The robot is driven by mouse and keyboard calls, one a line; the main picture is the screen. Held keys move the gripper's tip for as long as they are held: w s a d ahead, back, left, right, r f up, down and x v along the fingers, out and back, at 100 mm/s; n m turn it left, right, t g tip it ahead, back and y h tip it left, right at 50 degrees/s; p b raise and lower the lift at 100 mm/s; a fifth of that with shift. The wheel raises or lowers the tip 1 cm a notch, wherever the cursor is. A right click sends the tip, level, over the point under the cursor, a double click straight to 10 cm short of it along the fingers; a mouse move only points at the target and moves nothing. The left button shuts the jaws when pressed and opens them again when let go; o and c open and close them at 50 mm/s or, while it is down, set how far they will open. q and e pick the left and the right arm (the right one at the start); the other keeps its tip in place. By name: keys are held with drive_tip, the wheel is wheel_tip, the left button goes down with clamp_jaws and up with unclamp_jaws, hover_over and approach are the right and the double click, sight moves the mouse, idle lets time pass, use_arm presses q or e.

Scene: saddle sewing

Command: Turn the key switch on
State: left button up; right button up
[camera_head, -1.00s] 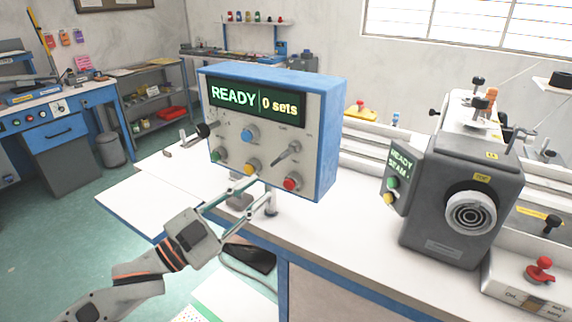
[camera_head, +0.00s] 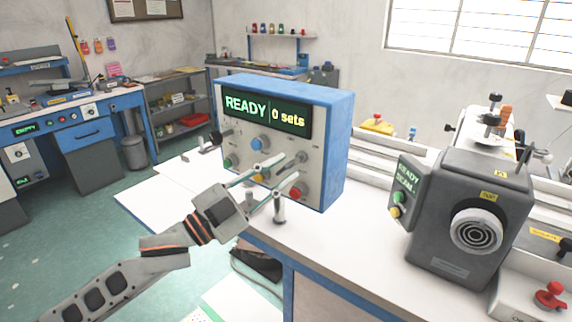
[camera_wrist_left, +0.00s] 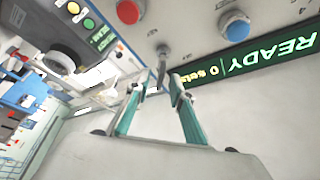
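The blue control box (camera_head: 338,140) stands on the white table with its grey panel facing me. Its screen (camera_head: 268,113) reads "READY" and "0 sets". A silver lever-like switch (camera_head: 297,159), apparently the key switch, sits on the panel right of the blue button (camera_head: 257,143). It also shows in the left wrist view (camera_wrist_left: 162,56), between the red and blue buttons. My left gripper (camera_head: 289,168) is in front of the panel at this switch. Its fingers (camera_wrist_left: 157,86) are apart, with the switch's end near the gap; contact cannot be told. My right gripper is out of view.
Green (camera_head: 228,162), yellow (camera_head: 262,177) and red (camera_head: 296,193) buttons line the panel's lower part, close to my fingers. A small metal post (camera_head: 279,208) stands below. A grey sewing machine (camera_head: 470,205) stands to the right.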

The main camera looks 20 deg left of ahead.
use_arm(q)
drive_tip(key=shift+x, duration=1.05)
clamp_jaws()
drive_tip(key=shift+r+p, duration=0.1)
drive_tip(key=shift+p, duration=0.5)
drive_tip(key=shift+m+p, duration=0.3)
drive_tip(key=shift+m, duration=0.1)
